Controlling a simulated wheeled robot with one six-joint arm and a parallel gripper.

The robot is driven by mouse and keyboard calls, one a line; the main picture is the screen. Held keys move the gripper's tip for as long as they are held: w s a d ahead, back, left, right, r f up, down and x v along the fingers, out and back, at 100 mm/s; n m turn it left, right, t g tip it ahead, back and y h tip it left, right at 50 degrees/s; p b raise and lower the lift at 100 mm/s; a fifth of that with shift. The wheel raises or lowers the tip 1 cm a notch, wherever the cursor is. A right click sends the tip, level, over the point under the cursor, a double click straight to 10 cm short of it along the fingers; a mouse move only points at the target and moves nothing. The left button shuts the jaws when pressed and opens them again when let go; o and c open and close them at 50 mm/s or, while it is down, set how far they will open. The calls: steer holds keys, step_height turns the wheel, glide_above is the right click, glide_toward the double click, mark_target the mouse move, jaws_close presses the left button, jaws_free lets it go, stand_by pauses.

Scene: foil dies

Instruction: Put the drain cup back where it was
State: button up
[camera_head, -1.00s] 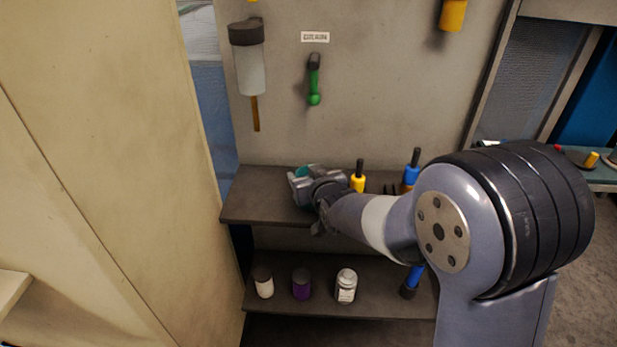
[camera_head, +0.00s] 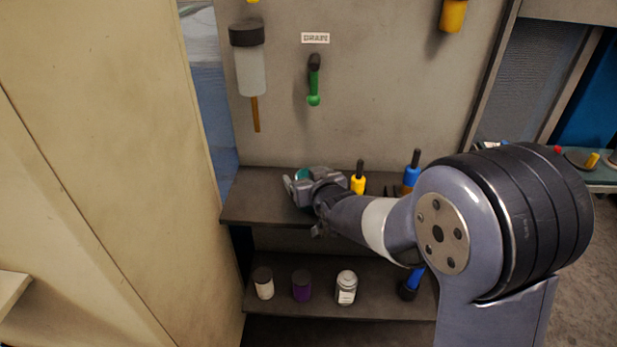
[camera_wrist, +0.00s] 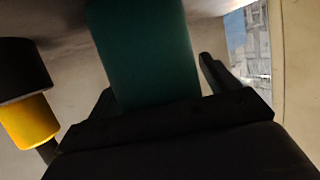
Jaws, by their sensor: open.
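A teal cup (camera_head: 302,174), which I take to be the drain cup, stands on the upper shelf (camera_head: 250,208), partly hidden by my gripper (camera_head: 303,181). In the wrist view the teal cup (camera_wrist: 148,50) fills the upper middle, close to the jaws. My gripper is open, with one finger (camera_wrist: 213,75) to the right of the cup and a gap between them. The other finger is hard to make out. A sign (camera_head: 315,38) marked DRAIN is on the back panel, above a green-handled lever (camera_head: 314,85).
A yellow-and-black tool (camera_head: 358,183) stands right of my gripper; it looms at the left of the wrist view (camera_wrist: 28,118). A blue-handled tool (camera_head: 411,174) stands farther right. A clear bottle (camera_head: 250,70) hangs at left. Small jars, one purple (camera_head: 301,287), stand on the lower shelf.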

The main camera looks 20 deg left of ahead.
steer(key=v, duration=1.2)
steer(key=shift+w, duration=0.15)
steer(key=x, duration=1.1)
steer(key=shift+w+a, duration=0.2)
steer(key=shift+w+a+f+b, duration=0.1)
steer(key=shift+f+b, duration=0.2)
steer(key=shift+f, duration=0.05)
steer(key=shift+r, duration=0.3)
steer(key=shift+f, duration=0.1)
